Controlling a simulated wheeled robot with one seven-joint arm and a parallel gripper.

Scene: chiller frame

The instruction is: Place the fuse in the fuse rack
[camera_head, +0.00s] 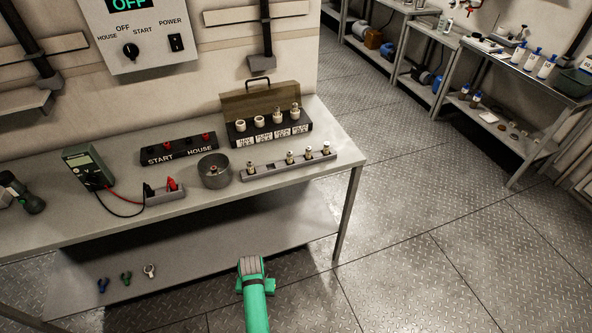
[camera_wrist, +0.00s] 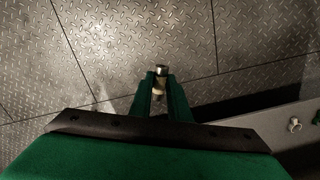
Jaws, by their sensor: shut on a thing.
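My gripper (camera_wrist: 161,88) is shut on a fuse (camera_wrist: 161,73), a small cylinder with a shiny metal end and a pale band. The fuse sticks out slightly past the fingertips in the wrist view. In the head view my green arm reaches up from the bottom, in front of the bench; the fuse cannot be made out there. A grey rack strip (camera_head: 272,171) lies along the bench front, with several small fuses standing on it and a gap left of its middle. Behind it a black box (camera_head: 267,138) with a raised lid holds several white-topped fuses over labels.
A round grey pot (camera_head: 214,171) stands left of the strip. A green multimeter (camera_head: 88,165) with leads and a START/HOUSE block (camera_head: 178,150) are farther left. The bench's lower shelf (camera_head: 200,255) carries a few small clips. Open metal floor lies to the right.

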